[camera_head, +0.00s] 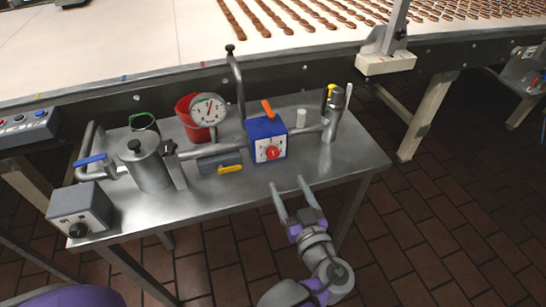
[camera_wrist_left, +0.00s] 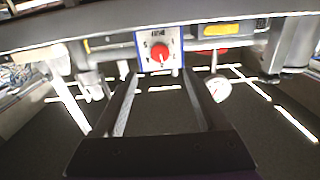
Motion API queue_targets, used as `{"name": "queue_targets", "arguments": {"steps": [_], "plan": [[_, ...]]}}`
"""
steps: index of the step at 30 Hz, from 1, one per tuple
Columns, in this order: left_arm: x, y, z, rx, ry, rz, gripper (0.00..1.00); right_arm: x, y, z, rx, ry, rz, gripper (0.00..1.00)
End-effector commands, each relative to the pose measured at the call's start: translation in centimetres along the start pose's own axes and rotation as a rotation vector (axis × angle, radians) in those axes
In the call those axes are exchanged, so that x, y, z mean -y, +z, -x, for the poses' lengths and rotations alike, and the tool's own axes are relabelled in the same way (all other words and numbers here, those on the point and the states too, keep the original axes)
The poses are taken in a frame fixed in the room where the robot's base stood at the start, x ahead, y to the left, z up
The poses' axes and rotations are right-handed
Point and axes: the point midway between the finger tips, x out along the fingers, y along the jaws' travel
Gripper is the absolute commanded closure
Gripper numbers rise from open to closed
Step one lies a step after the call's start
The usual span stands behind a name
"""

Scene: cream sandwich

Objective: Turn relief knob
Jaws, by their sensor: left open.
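The red relief knob (camera_head: 271,152) sits on the white, numbered front plate of a blue box (camera_head: 263,128) with an orange lever (camera_head: 267,108) on top. The box stands on the steel table. In the left wrist view the knob (camera_wrist_left: 160,53) shows just beyond the fingertips, near the middle between them. My left gripper (camera_head: 288,183) is open and empty at the table's front edge, in front of the knob and apart from it. My right gripper is in neither view.
The steel table (camera_head: 215,212) also carries a pressure gauge (camera_head: 208,109), a red bucket (camera_head: 186,112), a steel pot (camera_head: 150,165), a grey control box (camera_head: 80,212) and pipes. A conveyor (camera_head: 120,50) runs behind. The table's right front is bare.

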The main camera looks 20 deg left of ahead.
Motion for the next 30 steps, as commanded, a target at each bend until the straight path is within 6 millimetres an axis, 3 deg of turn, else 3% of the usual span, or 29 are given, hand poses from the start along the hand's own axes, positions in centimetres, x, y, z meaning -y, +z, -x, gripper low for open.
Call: {"name": "queue_targets", "arguments": {"steps": [5, 18, 30], "plan": [[0.0, -0.2, -1.9, -0.008, -0.002, 0.005, 0.26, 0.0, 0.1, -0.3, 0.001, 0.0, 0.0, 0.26], [0.0, -0.2, -9.5, -0.006, -0.002, 0.004, 0.26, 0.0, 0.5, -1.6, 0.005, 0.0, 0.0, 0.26], [-0.1, -0.3, -10.7, -0.005, 0.001, 0.005, 0.26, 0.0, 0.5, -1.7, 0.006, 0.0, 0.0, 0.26]]}}
